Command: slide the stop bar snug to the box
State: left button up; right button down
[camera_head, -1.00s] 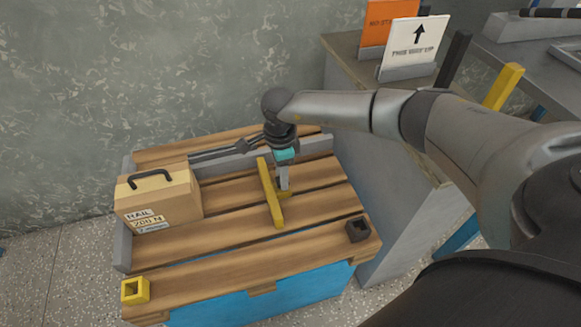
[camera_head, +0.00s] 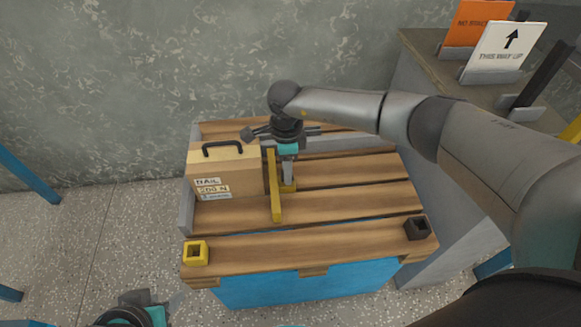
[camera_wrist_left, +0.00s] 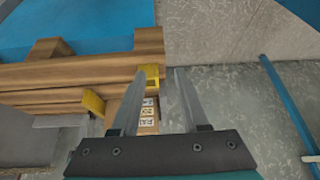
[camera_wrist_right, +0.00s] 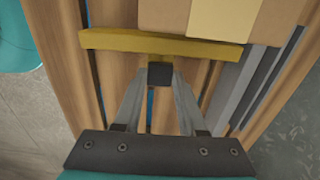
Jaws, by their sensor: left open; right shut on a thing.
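The tan box (camera_head: 226,175) with a black handle stands on the wooden pallet (camera_head: 330,245), against the grey rail at its left. The yellow stop bar (camera_head: 275,200) lies close along the box's right side; whether they touch I cannot tell. My right gripper (camera_head: 288,183) is shut on the bar's upright grip, and in the right wrist view the fingers close on its dark block (camera_wrist_right: 160,75), with bar (camera_wrist_right: 130,43) and box (camera_wrist_right: 200,15) just beyond. My left gripper (camera_wrist_left: 160,72) is open and empty, off the pallet's front left; its wrist view shows the box labels (camera_wrist_left: 147,112).
A yellow corner socket (camera_head: 195,253) and a dark one (camera_head: 417,228) sit on the pallet's front board. A grey rail runs along the pallet's back. A grey counter with signs (camera_head: 503,55) stands at the right.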

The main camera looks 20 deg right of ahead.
jog(key=shift+a, duration=0.1)
jog(key=shift+c, duration=2.4)
grip_release()
jog(key=shift+r, duration=0.25)
notch_tip(320, 180, up, 2)
jog(key=shift+r+p, duration=0.1)
jog(key=shift+p, duration=0.65)
pick_arm(q)
jog(key=s+a+f+g+p, duration=0.1)
jog(key=s+f+g+p, duration=0.2)
jog(key=f, duration=0.9)
jog(key=shift+s+a+y+p, duration=0.15)
jog(key=shift+s+y+p, duration=0.2)
jog(key=shift+p, duration=0.7)
pick_arm(e)
notch_tip(320, 180, up, 13)
jog(key=shift+f, duration=0.2)
pick_arm(q)
jog(key=shift+w+f, duration=0.1)
jog(key=shift+w, duration=0.05)
